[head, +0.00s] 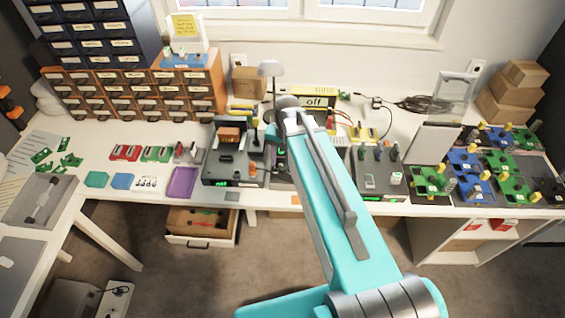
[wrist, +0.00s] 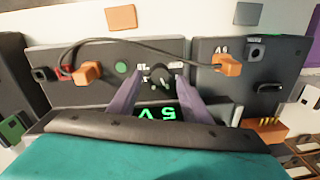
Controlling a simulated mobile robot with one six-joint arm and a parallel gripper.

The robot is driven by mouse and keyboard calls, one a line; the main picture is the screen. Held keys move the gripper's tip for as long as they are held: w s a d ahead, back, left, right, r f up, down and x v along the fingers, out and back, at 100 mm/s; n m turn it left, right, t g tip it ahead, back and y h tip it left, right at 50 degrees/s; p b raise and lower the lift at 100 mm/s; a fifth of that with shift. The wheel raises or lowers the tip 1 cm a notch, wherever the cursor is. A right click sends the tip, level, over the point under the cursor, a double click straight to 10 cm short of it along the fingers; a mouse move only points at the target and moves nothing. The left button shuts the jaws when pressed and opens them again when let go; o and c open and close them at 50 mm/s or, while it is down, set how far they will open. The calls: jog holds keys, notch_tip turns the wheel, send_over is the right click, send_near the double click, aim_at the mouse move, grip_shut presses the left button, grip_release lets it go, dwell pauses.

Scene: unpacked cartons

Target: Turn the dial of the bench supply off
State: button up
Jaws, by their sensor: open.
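The bench supply (wrist: 60,85) is a dark grey box in the wrist view, seen upside down. Its black dial (wrist: 158,78) has a pale pointer mark and small white labels around it. My gripper (wrist: 161,82) is open, with one grey-purple finger on each side of the dial. I cannot tell whether the fingers touch the dial. In the head view my arm hides my gripper and most of the supply.
An orange plug (wrist: 88,72) with a dark cable sits on the supply's panel. Another dark unit (wrist: 225,90) stands close beside it. Circuit boards (head: 468,172) crowd the bench's right side.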

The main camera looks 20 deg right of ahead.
jog(key=shift+f, duration=0.65)
jog(key=shift+a, duration=0.1)
jog(key=c, duration=1)
jog(key=shift+c, duration=0.2)
